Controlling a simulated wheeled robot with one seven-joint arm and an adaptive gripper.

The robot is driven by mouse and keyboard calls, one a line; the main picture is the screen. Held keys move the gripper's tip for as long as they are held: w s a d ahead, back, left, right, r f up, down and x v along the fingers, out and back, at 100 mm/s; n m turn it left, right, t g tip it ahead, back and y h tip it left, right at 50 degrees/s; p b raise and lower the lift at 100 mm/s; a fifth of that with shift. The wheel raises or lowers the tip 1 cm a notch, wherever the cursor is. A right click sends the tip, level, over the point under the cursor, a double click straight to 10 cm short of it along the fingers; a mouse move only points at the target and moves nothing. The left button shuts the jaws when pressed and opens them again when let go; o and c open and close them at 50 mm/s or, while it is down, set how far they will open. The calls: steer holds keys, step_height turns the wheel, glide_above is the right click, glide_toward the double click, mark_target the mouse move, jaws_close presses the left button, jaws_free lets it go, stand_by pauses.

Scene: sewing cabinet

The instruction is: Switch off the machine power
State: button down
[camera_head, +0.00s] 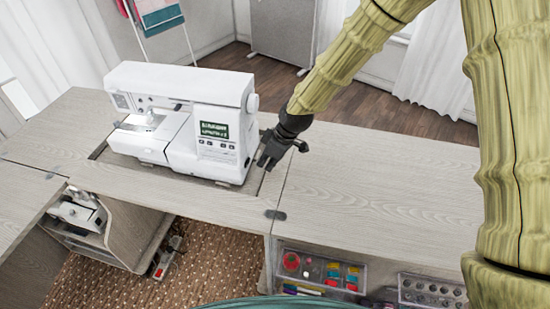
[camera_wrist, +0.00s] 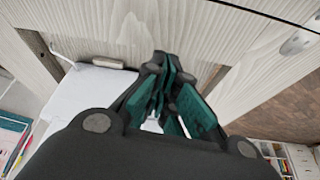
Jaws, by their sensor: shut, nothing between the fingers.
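The white sewing machine (camera_head: 185,118) stands in the recess of the wooden cabinet top, with a small lit screen and buttons on its front right. A round handwheel (camera_head: 253,103) sits on its right side. My gripper (camera_head: 264,165) is shut and empty, low beside the machine's right end, close to the tabletop. I cannot tell whether it touches the machine. In the wrist view my gripper's teal-padded fingers (camera_wrist: 165,90) are together, with the white machine body (camera_wrist: 90,95) to their left. A power switch is not visible in either view; the machine's right side is partly hidden by my gripper.
The wooden tabletop (camera_head: 370,190) to the right is clear. Below its front edge are a clear organiser (camera_head: 318,272) with colourful supplies and a second tray (camera_head: 430,291). Another machine (camera_head: 78,213) sits in the lower left compartment. A foot pedal (camera_head: 163,268) lies below.

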mark_target(248, 163)
steer(key=shift+w+a, duration=0.2)
steer(key=shift+a, duration=0.3)
steer(key=shift+w+a, duration=0.2)
steer(key=shift+a, duration=0.3)
steer(key=shift+w+a+r+n+p, duration=0.15)
steer(key=shift+w+a+n+p, duration=0.2)
steer(key=shift+n+p, duration=0.15)
steer(key=shift+d, duration=0.1)
steer(key=shift+s, duration=0.25)
steer(key=shift+s+a, duration=0.3)
steer(key=shift+s, duration=0.3)
steer(key=shift+d, duration=0.15)
